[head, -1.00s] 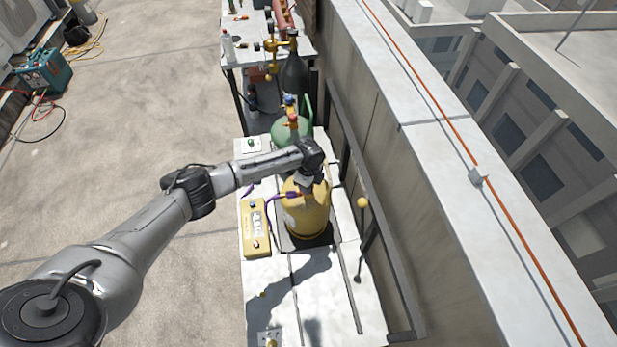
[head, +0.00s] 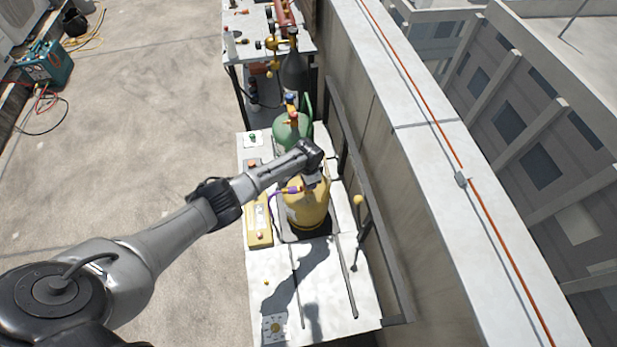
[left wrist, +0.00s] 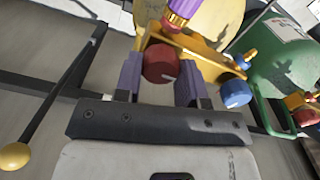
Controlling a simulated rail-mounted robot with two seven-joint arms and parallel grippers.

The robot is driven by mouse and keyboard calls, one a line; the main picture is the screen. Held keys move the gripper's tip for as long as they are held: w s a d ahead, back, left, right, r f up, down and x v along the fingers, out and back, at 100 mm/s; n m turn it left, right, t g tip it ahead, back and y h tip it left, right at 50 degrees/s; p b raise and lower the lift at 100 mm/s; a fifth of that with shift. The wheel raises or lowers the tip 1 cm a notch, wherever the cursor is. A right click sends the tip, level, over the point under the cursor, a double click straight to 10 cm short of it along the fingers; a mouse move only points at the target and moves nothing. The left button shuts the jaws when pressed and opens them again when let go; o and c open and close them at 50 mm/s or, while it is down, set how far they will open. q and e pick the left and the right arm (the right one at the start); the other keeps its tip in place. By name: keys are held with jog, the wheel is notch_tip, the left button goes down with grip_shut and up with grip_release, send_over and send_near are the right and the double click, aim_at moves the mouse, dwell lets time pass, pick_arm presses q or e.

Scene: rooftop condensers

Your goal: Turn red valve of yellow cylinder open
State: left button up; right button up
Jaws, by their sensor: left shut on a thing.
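The yellow cylinder (head: 308,212) stands upright on the pale bench, below my left gripper (head: 314,181) in the head view. In the left wrist view, the red valve (left wrist: 160,64) is a round knob on a yellow fitting (left wrist: 205,52) at the cylinder's top. The two purple fingers of my left gripper (left wrist: 159,78) stand on either side of the red valve and are shut on it. A blue valve (left wrist: 235,93) sits to the right on the same fitting, clear of the fingers. In the head view, my gripper hides the red valve. My right gripper is not in view.
A green cylinder (head: 286,135) stands behind the yellow one. A yellow box (head: 257,222) lies left of it. A dark lever with a yellow ball (head: 358,200) rises on the right, near the parapet (head: 440,165). The bench front is mostly clear.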

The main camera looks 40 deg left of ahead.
pick_arm(q)
jog(key=n+p, duration=0.1)
jog(key=n, duration=0.3)
jog(key=shift+r+n+p, duration=0.15)
jog(key=shift+n+p, duration=0.15)
jog(key=shift+p, duration=0.1)
jog(key=n+p, duration=0.1)
jog(key=n, duration=0.3)
jog(key=shift+n, duration=0.3)
jog(key=n+p, duration=0.1)
jog(key=n, duration=0.6)
jog(key=shift+n+p, duration=0.3)
jog(key=shift+n, duration=0.5)
jog(key=o, duration=0.9)
jog(key=shift+o, duration=0.2)
